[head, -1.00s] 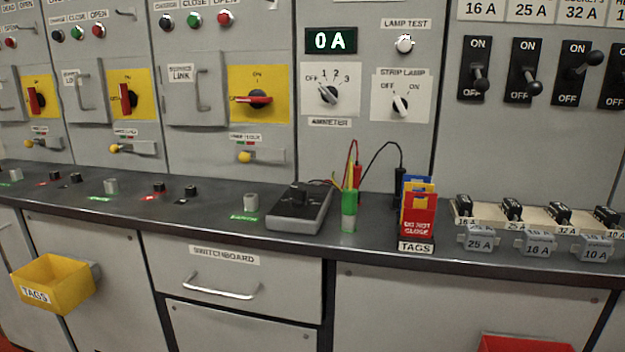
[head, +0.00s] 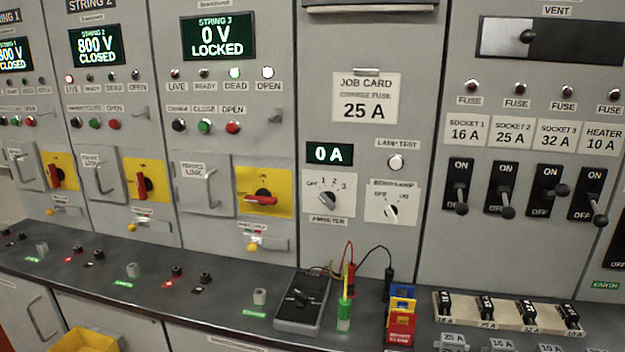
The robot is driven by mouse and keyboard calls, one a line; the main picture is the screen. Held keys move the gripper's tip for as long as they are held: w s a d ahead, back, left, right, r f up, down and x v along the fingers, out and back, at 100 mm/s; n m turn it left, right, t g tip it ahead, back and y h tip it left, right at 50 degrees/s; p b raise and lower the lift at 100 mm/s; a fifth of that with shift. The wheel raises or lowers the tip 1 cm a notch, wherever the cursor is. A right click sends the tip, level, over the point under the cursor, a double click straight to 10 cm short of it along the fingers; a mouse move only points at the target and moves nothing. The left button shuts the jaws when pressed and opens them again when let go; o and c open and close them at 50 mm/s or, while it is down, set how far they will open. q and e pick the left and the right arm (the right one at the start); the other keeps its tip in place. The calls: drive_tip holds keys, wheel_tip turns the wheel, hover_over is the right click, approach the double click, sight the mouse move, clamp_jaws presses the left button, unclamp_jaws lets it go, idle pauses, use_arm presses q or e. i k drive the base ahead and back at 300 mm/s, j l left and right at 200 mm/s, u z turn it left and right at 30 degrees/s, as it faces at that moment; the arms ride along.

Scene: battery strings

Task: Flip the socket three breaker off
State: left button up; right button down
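The socket three breaker (head: 547,187) is a black plate marked ON at the top and OFF at the bottom, in the row of breakers at the right of the head view. Its label (head: 559,133) reads SOCKET 3, 32 A. Its round-knobbed lever (head: 560,190) sits clearly higher than those of its neighbours and points out to the right, on the ON side. The socket 1 (head: 458,183), socket 2 (head: 501,186) and heater (head: 588,190) levers hang down toward OFF. Neither of my grippers is in view.
A dark bench with a meter (head: 302,300), a green-and-yellow tool (head: 344,312), a tag holder (head: 401,318) and a fuse rack (head: 500,312) runs below the panel. The space in front of the breakers is clear.

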sight(561, 190)
drive_tip(key=z, duration=1.35)
